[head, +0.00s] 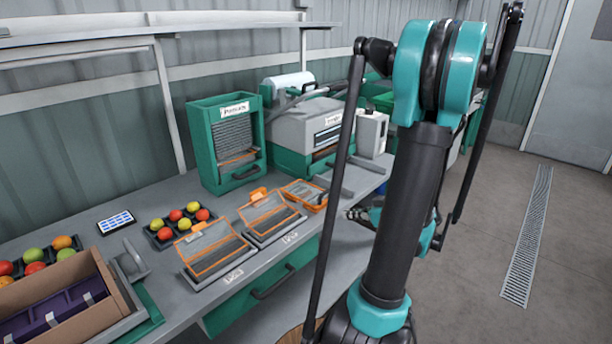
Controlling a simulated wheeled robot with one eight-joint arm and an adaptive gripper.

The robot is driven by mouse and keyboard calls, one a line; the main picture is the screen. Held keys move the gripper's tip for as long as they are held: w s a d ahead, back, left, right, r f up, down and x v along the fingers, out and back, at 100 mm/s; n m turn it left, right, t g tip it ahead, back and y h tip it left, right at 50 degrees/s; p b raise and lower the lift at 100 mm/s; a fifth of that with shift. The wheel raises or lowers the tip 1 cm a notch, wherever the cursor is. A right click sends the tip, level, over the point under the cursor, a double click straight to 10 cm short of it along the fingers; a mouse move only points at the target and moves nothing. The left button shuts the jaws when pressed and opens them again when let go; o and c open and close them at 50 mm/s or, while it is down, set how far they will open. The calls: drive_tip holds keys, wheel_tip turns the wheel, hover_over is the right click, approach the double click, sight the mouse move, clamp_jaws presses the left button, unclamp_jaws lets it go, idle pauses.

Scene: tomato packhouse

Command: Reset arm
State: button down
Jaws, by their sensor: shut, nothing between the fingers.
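My arm rises large in the right half of the head view, black with teal joints. My gripper (358,214) shows only in part, as dark fingers poking out left of the arm link, at the right end of the bench (185,300). It is shut and holds nothing that I can see. The rest of the gripper is hidden behind the arm.
On the bench are two trays with orange-framed clear lids (212,250), (268,215), a tray of tomatoes (180,224), a cardboard box (110,285), a green dispenser (228,143) and a grey-green machine (312,135). Open floor with a drain grate (527,235) lies at right.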

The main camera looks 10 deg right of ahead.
drive_tip(key=s+a+f+m+g+h, duration=0.2)
drive_tip(key=s+a+m+g+h, duration=0.1)
drive_tip(key=s+a, duration=0.3)
drive_tip(key=s+a+f+m+g+h, duration=0.3)
drive_tip(key=s+a, duration=0.4)
drive_tip(key=shift+m+h, duration=0.4)
drive_tip(key=shift+s, duration=0.1)
